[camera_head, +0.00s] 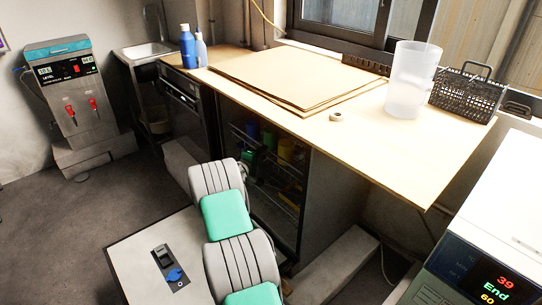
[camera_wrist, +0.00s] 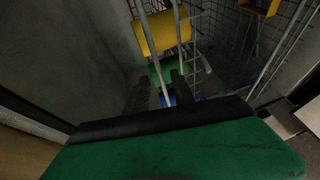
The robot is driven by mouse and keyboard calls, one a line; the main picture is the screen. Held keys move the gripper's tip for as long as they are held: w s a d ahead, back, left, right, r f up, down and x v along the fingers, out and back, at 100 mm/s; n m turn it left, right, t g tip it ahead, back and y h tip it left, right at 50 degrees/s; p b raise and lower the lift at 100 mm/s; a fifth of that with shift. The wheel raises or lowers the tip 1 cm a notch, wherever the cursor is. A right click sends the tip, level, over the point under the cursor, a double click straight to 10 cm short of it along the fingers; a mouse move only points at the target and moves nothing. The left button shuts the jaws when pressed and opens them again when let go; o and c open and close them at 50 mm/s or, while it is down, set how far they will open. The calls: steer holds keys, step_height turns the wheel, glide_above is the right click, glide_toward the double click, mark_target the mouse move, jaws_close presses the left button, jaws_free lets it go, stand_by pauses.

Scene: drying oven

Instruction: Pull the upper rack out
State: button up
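In the head view, wire racks stand inside the dark open-fronted cabinet (camera_head: 330,190) under the counter. The upper rack (camera_head: 284,166) holds blue, green and yellow items. A yellow cylinder (camera_wrist: 166,34), a green item (camera_wrist: 168,70) and a blue item (camera_wrist: 188,99) lie just beyond.
The counter (camera_head: 400,150) overhangs the cabinet and holds flat brown boards (camera_head: 290,75), a translucent container (camera_head: 412,80) and a black basket (camera_head: 466,95). A white machine (camera_head: 490,240) with a lit display stands at right. Open floor (camera_head: 60,220) lies at left.

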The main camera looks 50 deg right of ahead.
steer(key=b+x, duration=0.1)
steer(key=x, duration=0.7)
steer(key=shift+s, duration=0.1)
steer(key=shift+c, duration=0.5)
jaws_close()
stand_by(0.6)
